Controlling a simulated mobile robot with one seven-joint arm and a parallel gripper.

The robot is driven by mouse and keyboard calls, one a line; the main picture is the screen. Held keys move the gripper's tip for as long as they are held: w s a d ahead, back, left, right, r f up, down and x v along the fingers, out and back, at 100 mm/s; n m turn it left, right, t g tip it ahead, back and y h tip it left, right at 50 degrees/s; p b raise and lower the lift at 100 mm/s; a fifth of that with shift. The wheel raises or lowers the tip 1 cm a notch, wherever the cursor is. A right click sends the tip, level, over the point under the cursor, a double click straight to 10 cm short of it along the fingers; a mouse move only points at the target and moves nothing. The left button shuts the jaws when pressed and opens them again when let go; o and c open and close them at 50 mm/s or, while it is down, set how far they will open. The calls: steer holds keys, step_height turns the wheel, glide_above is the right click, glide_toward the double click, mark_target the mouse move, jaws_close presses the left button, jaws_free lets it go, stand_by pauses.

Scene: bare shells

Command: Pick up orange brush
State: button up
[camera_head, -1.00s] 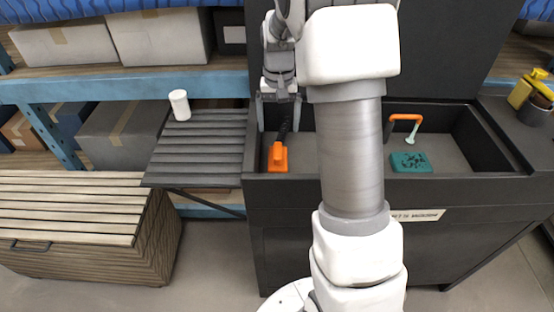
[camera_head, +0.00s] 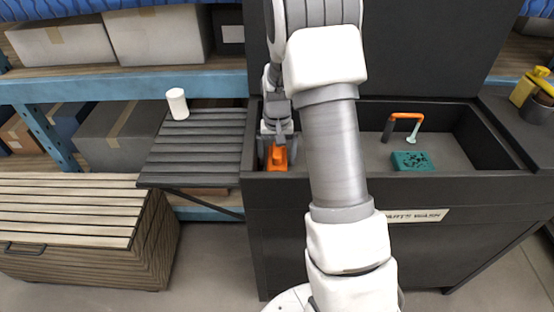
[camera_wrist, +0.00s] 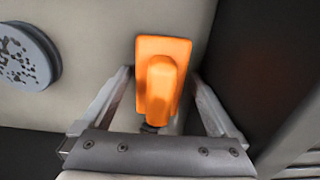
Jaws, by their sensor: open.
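The orange brush (camera_head: 278,155) lies at the left end of the dark sink basin. Its orange block with a raised part also shows in the wrist view (camera_wrist: 163,80). My gripper (camera_head: 277,150) is down in the basin over the brush, with its fingers apart. In the wrist view my gripper (camera_wrist: 165,100) has one finger on each side of the brush, with a visible gap on both sides. The dark part of the brush is mostly hidden under my gripper.
The basin's dark side wall (camera_wrist: 230,60) runs close to one finger. A grey perforated drain disc (camera_wrist: 27,55) lies on the basin floor. A teal sponge-like block (camera_head: 412,161) and an orange-handled tool (camera_head: 406,116) are at the right. A white cup (camera_head: 177,103) stands on the slatted side shelf (camera_head: 195,155).

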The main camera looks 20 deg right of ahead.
steer(key=shift+c, duration=0.2)
steer(key=c, duration=1.4)
steer(key=shift+o, duration=0.2)
steer(key=shift+r, duration=0.15)
steer(key=shift+r, duration=0.6)
step_height(320, 180, up, 3)
steer(key=shift+f+p, duration=0.15)
steer(key=shift+p, duration=0.3)
steer(key=d+r+p, duration=0.1)
steer(key=d+r, duration=0.6)
steer(key=d, duration=0.4)
steer(key=shift+w+d, duration=0.25)
steer(key=shift+d, duration=0.1)
